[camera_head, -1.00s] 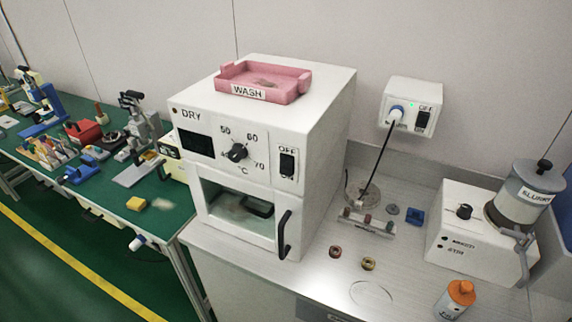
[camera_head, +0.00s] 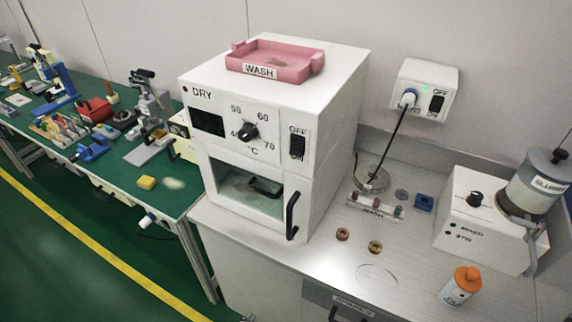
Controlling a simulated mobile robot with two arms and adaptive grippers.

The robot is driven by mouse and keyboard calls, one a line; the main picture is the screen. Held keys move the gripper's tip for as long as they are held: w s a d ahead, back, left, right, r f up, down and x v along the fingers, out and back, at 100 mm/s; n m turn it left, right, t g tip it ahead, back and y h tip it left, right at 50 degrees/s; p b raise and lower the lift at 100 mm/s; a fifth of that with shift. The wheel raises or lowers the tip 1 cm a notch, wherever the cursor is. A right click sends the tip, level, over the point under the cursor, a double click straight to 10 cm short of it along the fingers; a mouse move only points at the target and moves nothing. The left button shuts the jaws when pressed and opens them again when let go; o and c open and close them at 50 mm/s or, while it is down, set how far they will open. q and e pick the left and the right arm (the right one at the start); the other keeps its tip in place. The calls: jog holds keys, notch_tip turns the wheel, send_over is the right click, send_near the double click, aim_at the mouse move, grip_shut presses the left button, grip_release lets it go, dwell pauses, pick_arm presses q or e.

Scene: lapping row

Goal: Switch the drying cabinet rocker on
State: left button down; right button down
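The drying cabinet (camera_head: 270,135) is a white box marked DRY, standing on the grey bench near the middle of the head view. Its black rocker (camera_head: 297,145) sits at the right of its front panel, with OFF above and ON below; which side is pressed is too small to tell. A black temperature knob (camera_head: 249,131) and a dark display (camera_head: 206,122) are left of the rocker. Below them is a window door with a black handle (camera_head: 292,215). Neither of my grippers shows in the view.
A pink WASH tray (camera_head: 275,60) lies on the cabinet top. A wall socket box (camera_head: 424,90) with a plugged cord and its own rocker hangs at right. A slurry unit (camera_head: 490,225), an orange-capped bottle (camera_head: 461,286) and small rings (camera_head: 343,234) occupy the bench right of the cabinet.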

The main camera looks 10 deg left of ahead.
pick_arm(q)
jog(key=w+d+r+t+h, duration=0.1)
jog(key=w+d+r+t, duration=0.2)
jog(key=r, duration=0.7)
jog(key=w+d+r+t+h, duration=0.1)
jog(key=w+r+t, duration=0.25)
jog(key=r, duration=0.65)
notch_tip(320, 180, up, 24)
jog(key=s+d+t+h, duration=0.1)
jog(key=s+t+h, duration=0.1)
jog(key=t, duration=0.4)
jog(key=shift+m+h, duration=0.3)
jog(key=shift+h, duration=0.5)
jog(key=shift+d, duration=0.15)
jog(key=p, duration=0.5)
send_near(296, 140)
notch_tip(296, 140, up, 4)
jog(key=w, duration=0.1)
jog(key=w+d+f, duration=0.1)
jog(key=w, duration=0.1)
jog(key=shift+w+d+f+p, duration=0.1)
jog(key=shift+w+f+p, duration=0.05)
jog(key=shift+p, duration=0.2)
